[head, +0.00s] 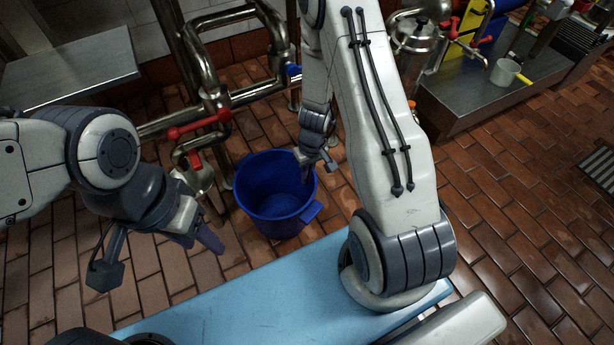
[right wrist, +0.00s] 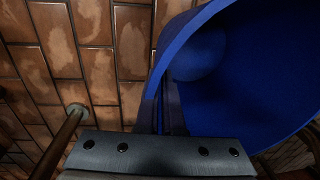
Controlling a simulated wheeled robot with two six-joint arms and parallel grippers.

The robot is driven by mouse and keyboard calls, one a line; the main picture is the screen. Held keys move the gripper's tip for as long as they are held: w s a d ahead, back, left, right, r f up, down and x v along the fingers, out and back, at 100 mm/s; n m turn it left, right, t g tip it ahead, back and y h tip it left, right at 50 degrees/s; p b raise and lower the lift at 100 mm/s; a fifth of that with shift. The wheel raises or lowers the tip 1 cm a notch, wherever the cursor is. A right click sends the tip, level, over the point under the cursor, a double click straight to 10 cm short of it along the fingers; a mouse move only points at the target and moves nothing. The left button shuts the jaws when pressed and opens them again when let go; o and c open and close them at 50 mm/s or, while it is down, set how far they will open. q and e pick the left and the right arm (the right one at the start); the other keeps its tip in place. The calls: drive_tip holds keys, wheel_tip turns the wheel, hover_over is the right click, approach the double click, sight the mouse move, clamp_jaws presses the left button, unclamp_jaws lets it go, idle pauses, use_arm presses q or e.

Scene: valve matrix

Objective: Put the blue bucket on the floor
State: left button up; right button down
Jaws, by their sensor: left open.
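The blue bucket (head: 262,178) is upright and looks empty, over the brick-tiled floor beyond the blue platform. I cannot tell whether its base touches the floor. My right gripper (head: 308,168) is at the bucket's right rim. In the right wrist view its two fingers (right wrist: 164,112) lie close on either side of the bucket's wall (right wrist: 225,80), pinching the rim. The fingertips are partly hidden by the bucket. My left gripper (head: 203,238) is open and empty, to the left of the bucket and apart from it, pointing down and right.
Steel pipes with a red valve handle (head: 198,124) stand just behind and left of the bucket. A blue valve handle (head: 293,70) is behind it. A steel bench (head: 470,95) with a white cup (head: 504,72) is at the right. Floor tiles (head: 510,200) are clear at the right.

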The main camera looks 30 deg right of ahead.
drive_tip(key=shift+f, duration=0.2)
drive_tip(key=c, duration=1.1)
unclamp_jaws()
drive_tip(key=shift+o, duration=0.2)
